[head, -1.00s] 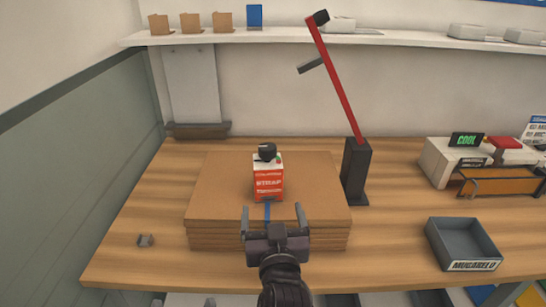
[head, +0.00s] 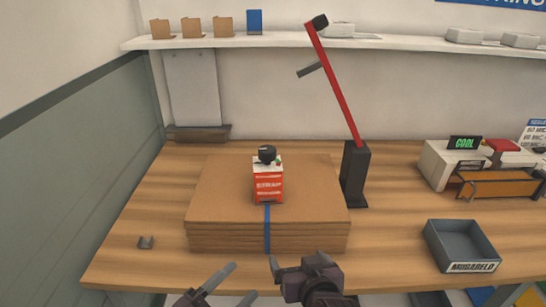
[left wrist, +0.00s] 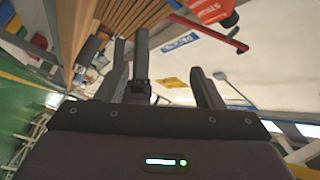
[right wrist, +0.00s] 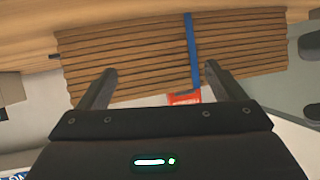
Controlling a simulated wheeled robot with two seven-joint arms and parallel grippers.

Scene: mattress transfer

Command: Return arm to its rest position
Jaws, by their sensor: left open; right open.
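A stack of brown cardboard sheets (head: 220,200) lies on the wooden bench. A red and white strap box (head: 268,185) with a black knob on top stands on the stack. A blue strap (head: 267,228) runs from the box down the stack's front face. My right gripper (head: 283,272) is open and empty in front of the stack; its fingers also show in the right wrist view (right wrist: 153,78), apart from the strap (right wrist: 192,50). My left gripper (head: 243,281) is open and empty at the bottom edge of the head view, left of my right gripper. Both arms are mostly hidden.
A red lever arm on a black post (head: 355,175) stands right of the stack. A grey tray (head: 462,245) and an orange-fronted rack (head: 500,184) are further right. A shelf (head: 280,40) runs along the wall. The bench front-left is clear.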

